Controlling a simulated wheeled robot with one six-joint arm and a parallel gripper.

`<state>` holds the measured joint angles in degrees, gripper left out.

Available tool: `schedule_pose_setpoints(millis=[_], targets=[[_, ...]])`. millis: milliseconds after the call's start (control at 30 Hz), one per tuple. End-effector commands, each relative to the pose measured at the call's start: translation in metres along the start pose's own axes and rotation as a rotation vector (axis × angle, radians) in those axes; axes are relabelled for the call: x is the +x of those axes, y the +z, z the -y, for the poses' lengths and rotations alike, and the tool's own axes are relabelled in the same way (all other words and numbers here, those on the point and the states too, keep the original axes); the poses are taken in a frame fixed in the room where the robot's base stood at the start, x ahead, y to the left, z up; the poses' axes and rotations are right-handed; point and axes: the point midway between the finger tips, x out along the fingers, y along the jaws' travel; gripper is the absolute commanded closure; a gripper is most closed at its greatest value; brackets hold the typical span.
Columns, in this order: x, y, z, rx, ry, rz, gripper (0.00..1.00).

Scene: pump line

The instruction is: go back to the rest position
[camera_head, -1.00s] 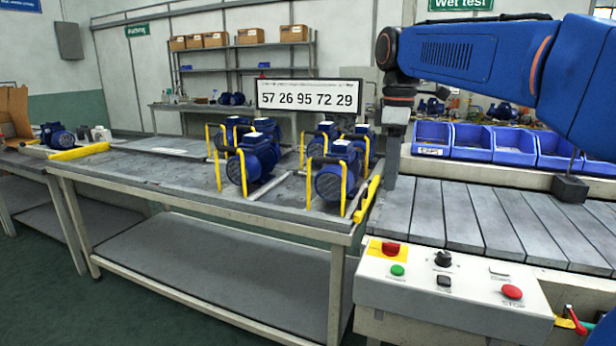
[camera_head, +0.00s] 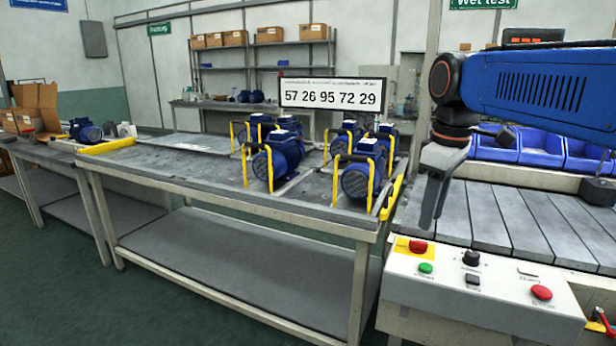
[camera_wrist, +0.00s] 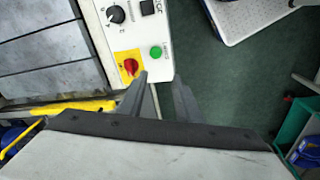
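My gripper (camera_head: 433,215) hangs from my blue arm at the right of the head view, in front of the conveyor's left end and above the control panel (camera_head: 484,289). It is tilted a little, and nothing shows in it. In the wrist view my gripper (camera_wrist: 161,82) has its two dark fingers apart, with panel edge and green floor behind them. The panel's red knob on yellow and its green button (camera_wrist: 156,52) lie just beyond the fingertips. The fingers look clear of the panel.
Several blue pumps with yellow handles (camera_head: 285,160) stand on the grey table (camera_head: 200,185) left of my gripper. A number sign (camera_head: 333,94) stands behind them. The slatted conveyor (camera_head: 510,213) and blue bins (camera_head: 540,146) are at the right. Green floor is open at front left.

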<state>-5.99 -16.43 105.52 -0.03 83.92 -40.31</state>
Motion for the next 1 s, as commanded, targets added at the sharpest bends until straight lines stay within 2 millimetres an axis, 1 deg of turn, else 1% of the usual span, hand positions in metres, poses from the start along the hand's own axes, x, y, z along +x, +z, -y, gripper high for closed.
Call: schedule_pose_setpoints(millis=[33,100,167,367,500,600,700,800,900,1000], targets=[[0.008,0.015,0.009,0.048,0.012,-0.014,0.69],[0.021,0.032,0.018,0.122,0.029,-0.034,0.69],[0.032,0.046,0.027,0.185,0.043,-0.053,0.69],[0.076,0.091,0.057,0.394,0.083,-0.12,0.69],[0.111,0.121,0.078,0.538,0.104,-0.17,0.69],[0.136,0.14,0.092,0.633,0.115,-0.205,0.69],[0.156,0.154,0.103,0.709,0.124,-0.236,0.69],[0.171,0.164,0.11,0.761,0.128,-0.257,0.69],[0.178,0.169,0.114,0.789,0.13,-0.269,0.69],[0.18,0.17,0.115,0.799,0.13,-0.272,0.69]])
